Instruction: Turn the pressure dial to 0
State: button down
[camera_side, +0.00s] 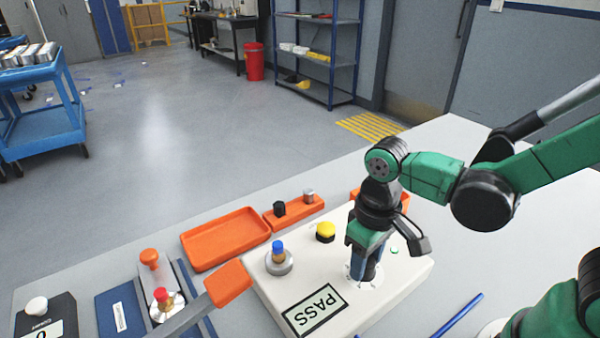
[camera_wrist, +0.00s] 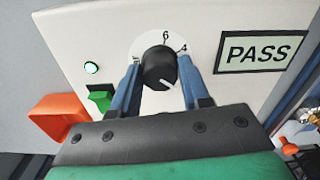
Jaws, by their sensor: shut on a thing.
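The pressure dial is a black round knob (camera_wrist: 158,70) on a white panel (camera_wrist: 110,40), seen in the wrist view. Its white pointer mark aims to the lower right in that picture. A 6 shows above the knob and a 4 to its upper right; a mark at the left is partly hidden by a finger. My gripper (camera_wrist: 158,78) has its blue fingers on both sides of the knob and is shut on it. In the side view my gripper (camera_side: 366,268) points down onto the panel (camera_side: 262,292) and hides the knob.
A PASS display (camera_side: 314,310), a yellow button (camera_side: 325,232) and a blue-topped fitting (camera_side: 279,257) share the panel. A green switch (camera_wrist: 101,98) and lit green lamp (camera_wrist: 92,68) sit near the dial. An orange tray (camera_side: 225,238) lies behind; a blue rod (camera_side: 456,315) lies in front.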

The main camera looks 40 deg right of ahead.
jog(key=shift+m, duration=1.9)
jog(key=shift+c, duration=2.1)
grip_release()
jog(key=shift+r, duration=2.8)
